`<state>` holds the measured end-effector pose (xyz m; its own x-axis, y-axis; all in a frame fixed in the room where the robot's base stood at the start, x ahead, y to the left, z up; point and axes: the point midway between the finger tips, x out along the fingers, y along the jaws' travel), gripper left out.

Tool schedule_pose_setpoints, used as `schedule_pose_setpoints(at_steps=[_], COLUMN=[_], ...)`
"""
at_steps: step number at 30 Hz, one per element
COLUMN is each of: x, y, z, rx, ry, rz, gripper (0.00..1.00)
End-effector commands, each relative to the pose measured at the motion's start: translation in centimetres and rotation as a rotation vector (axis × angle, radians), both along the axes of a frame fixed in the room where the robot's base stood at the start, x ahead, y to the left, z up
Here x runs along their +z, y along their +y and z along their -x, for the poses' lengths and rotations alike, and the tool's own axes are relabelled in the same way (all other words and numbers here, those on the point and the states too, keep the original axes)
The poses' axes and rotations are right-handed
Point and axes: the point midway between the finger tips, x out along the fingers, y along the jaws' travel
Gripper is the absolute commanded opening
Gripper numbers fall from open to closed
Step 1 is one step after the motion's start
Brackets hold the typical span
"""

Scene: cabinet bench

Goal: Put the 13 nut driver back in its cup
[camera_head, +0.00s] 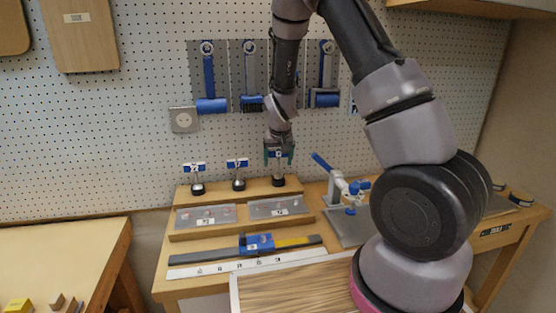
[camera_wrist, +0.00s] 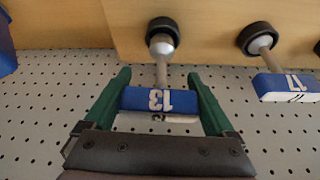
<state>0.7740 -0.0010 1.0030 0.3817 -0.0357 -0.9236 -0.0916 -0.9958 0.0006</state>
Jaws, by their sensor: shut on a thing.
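The 13 nut driver has a blue handle marked 13 (camera_wrist: 160,100) and a grey shaft. My gripper (camera_wrist: 160,82) is shut on this handle, with a green finger at each end of it. In the head view my gripper (camera_head: 279,154) is above the right end of the wooden rack, with the driver hanging upright below. The driver's silver socket end meets the mouth of its black round cup (camera_wrist: 162,29), which also shows in the head view (camera_head: 278,181). I cannot tell how deep the socket sits.
The 17 driver (camera_wrist: 284,86) stands in the neighbouring cup, and another driver (camera_head: 195,168) stands farther left. Grey trays (camera_head: 205,216) lie in front of the rack. A clamp-like tool with a blue handle (camera_head: 336,178) stands to the right.

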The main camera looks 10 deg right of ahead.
Motion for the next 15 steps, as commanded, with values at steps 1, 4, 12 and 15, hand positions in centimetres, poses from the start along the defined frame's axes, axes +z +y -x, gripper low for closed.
schedule_pose_setpoints(at_steps=[1, 4, 12, 15], x=[-0.10, -0.32, -0.88, -1.07], y=[-0.01, -0.01, 0.03, 0.04], z=[-0.01, 0.00, 0.01, 0.00], rx=[0.000, -0.001, 0.000, 0.000], ry=[0.000, 0.001, 0.001, 0.000], rz=[0.000, 0.000, 0.000, 0.000], gripper=[0.14, 0.14, 0.14, 0.14])
